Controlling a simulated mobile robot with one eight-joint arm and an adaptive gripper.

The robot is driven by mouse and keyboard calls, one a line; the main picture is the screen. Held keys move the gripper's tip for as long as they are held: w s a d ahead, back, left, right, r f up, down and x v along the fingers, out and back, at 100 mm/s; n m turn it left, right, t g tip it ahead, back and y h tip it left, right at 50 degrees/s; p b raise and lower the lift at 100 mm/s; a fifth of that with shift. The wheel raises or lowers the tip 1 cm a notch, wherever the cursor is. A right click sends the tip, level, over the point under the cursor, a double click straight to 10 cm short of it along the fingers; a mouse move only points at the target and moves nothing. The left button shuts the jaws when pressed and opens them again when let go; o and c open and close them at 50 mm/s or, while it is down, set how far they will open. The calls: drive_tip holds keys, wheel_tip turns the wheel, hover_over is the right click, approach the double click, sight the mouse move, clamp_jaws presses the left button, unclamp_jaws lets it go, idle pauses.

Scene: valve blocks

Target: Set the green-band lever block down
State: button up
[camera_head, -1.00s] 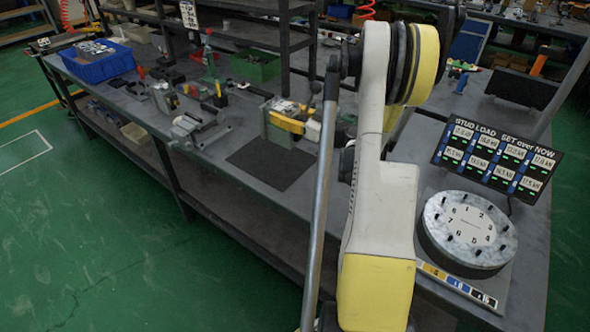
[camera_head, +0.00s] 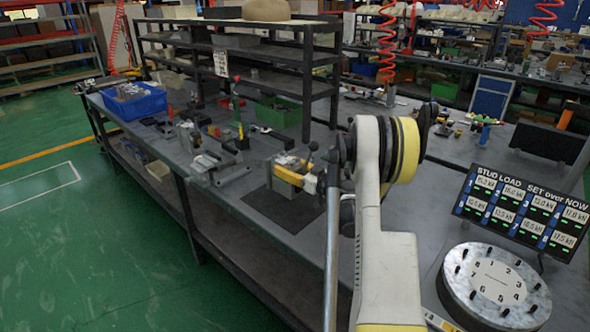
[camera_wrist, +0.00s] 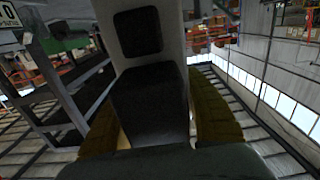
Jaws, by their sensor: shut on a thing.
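My gripper (camera_head: 296,178), with yellow fingers, is shut on a lever block (camera_head: 284,160) at the dark mat on the bench. The block is grey with a dark lever and knob rising at its right. Its green band cannot be made out. I cannot tell whether its base touches the mat (camera_head: 277,211) or hangs just above it. In the wrist view, a dark block face (camera_wrist: 150,100) fills the middle between the yellow fingers, and its underside is out of view.
A grey vise-like fixture (camera_head: 217,163) stands left of the mat. A blue bin (camera_head: 135,101) sits at the far left and a shelf rack (camera_head: 240,55) behind. At right are a numbered round dial (camera_head: 495,285) and a stud load display (camera_head: 522,212). The mat's front part is bare.

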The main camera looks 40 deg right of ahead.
drive_tip(key=shift+w+f, duration=0.2)
wheel_tip(320, 180, down, 4)
drive_tip(key=shift+r+b, duration=0.1)
drive_tip(key=shift+b, duration=1.1)
drive_tip(key=shift+r, duration=0.1)
drive_tip(key=o, duration=1.4)
